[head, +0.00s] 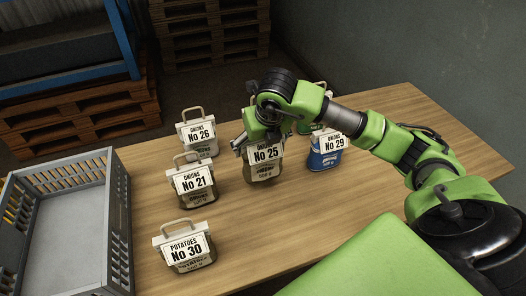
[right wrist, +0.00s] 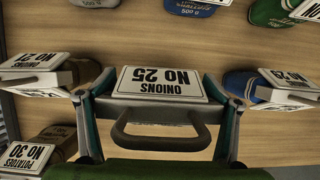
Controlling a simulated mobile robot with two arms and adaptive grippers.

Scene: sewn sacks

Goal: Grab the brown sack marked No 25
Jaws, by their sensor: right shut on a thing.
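The brown sack marked No 25 (head: 264,174) stands upright at the middle of the wooden table, with a white label reading ONIONS. In the right wrist view, its label (right wrist: 160,84) and dark handle (right wrist: 160,142) lie between the fingers. My right gripper (head: 260,140) reaches down over its top and is shut on it. In the right wrist view, the fingers of this gripper (right wrist: 160,108) sit at both ends of the sack's top. I cannot tell whether the sack's base touches the table. My left gripper is not in view.
Sacks No 26 (head: 203,148), No 21 (head: 196,199) and No 30 (head: 190,264) stand to the left. Blue No 29 (head: 325,161) is close on the right; a green sack (right wrist: 270,12) is behind. A grey crate (head: 121,215) stands at left. Table's right front (head: 350,200) is clear.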

